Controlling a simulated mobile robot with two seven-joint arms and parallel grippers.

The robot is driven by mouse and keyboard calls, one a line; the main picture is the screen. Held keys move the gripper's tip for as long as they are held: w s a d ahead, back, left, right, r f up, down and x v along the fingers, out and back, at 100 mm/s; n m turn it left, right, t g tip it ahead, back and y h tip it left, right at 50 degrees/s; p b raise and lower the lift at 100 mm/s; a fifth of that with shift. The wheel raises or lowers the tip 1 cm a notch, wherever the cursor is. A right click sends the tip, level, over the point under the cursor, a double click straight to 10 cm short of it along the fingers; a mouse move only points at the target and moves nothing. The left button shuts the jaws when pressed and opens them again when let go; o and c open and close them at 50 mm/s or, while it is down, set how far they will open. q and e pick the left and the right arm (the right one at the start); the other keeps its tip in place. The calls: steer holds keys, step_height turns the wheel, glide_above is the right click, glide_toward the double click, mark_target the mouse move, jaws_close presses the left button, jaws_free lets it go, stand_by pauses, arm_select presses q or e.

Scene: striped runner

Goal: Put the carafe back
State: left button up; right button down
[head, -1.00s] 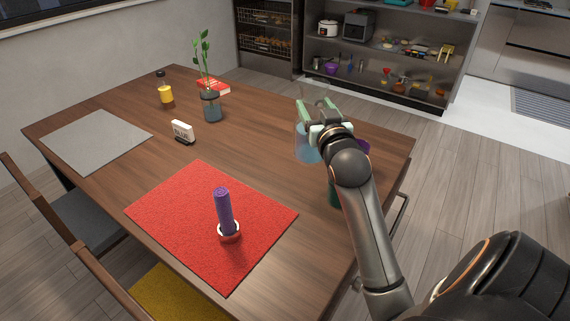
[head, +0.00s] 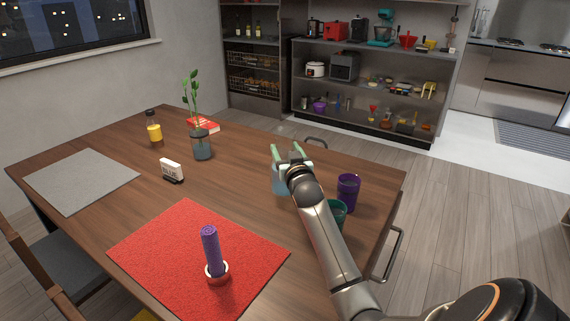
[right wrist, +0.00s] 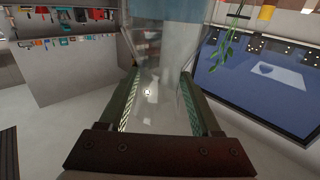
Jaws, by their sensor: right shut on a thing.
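The carafe is a clear glass vessel with blue in it (head: 279,181), partly hidden behind my right gripper in the head view. My right gripper (head: 287,154) is shut on it, over the far right part of the wooden table. In the right wrist view the clear glass (right wrist: 160,88) sits between the two finger pads, with the blue part beyond them. I cannot tell whether its base touches the table. My left gripper is not in view.
Left are a plant vase (head: 201,146), a yellow bottle (head: 153,127), a small sign (head: 171,169), a grey mat (head: 80,180) and a red mat (head: 160,245) bearing a purple roll (head: 210,248). The table centre is clear.

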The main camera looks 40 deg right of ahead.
steer(key=shift+w+d, duration=0.15)
steer(key=shift+w, duration=0.1)
step_height(320, 180, down, 3)
steer(key=shift+w+f+b, duration=0.1)
steer(key=shift+w+b, duration=0.05)
steer(key=shift+b, duration=0.25)
steer(key=shift+f, duration=0.15)
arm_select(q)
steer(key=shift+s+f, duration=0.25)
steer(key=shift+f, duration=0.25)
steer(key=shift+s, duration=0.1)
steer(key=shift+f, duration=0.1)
arm_select(e)
steer(key=shift+f, duration=0.15)
steer(key=shift+c, duration=0.4)
jaws_free()
steer(key=shift+f, duration=0.15)
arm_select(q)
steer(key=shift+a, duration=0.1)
